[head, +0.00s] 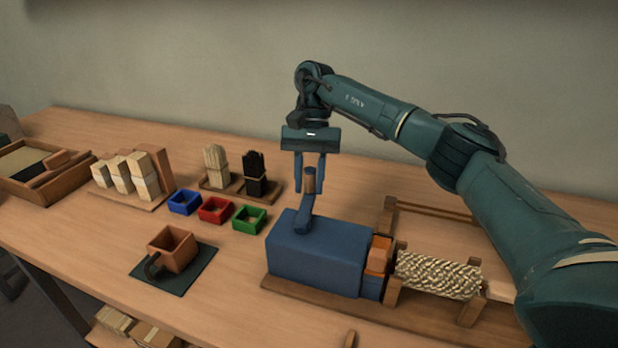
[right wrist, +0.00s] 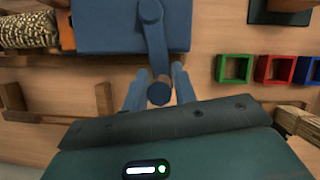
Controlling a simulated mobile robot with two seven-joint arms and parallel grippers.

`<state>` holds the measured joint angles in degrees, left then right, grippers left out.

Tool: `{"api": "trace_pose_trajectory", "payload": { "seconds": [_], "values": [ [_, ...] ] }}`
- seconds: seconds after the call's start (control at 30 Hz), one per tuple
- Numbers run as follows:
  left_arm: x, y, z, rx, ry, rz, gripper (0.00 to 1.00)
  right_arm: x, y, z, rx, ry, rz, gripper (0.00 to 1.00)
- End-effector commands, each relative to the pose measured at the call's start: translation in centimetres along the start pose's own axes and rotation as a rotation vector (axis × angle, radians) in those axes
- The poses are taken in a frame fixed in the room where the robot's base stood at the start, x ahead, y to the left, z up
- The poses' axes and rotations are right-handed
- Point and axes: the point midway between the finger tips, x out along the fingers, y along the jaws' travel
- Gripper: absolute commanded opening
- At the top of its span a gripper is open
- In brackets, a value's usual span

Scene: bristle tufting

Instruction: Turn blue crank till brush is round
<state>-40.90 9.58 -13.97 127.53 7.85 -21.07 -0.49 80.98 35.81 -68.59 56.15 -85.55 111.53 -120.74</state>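The blue crank (head: 304,214) stands up from the top of a blue housing (head: 315,254), its arm tilted and its upright grip (head: 310,178) at the upper end. My right gripper (head: 310,186) points down with one finger on each side of the grip. Narrow gaps show between fingers and grip, so it looks open around it. The right wrist view shows the crank arm (right wrist: 155,45) and the round grip end (right wrist: 159,93) between the fingers. The brush (head: 438,275) lies level right of the housing, its pale bristles wound in a spiral. My left gripper is out of view.
A wooden base (head: 290,288) carries the housing and posts. Blue (head: 185,203), red (head: 215,211) and green (head: 249,220) bins stand to the left. Bristle bundles and a tray stand further left.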

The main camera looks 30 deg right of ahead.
Motion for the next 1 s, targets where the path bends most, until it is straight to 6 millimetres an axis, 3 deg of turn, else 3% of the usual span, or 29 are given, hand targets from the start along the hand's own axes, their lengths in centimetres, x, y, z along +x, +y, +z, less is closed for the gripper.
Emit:
{"api": "trace_pose_trajectory", "payload": {
  "seconds": [0.2,0.57,0.67,0.9,1.0],
  "values": [
    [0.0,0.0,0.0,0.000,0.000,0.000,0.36,0.0,0.1,0.0,0.003,0.001,0.001,0.44],
    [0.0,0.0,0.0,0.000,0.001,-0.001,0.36,-1.2,0.0,-0.1,0.004,0.004,0.000,0.44],
    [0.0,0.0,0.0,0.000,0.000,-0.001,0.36,-2.9,0.0,0.0,0.006,0.004,-0.002,0.44],
    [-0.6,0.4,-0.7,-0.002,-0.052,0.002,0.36,-9.1,0.0,0.2,0.009,0.007,0.000,0.44],
    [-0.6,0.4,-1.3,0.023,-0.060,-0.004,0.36,-10.7,0.0,0.2,0.007,0.003,0.002,0.44]
  ]
}}
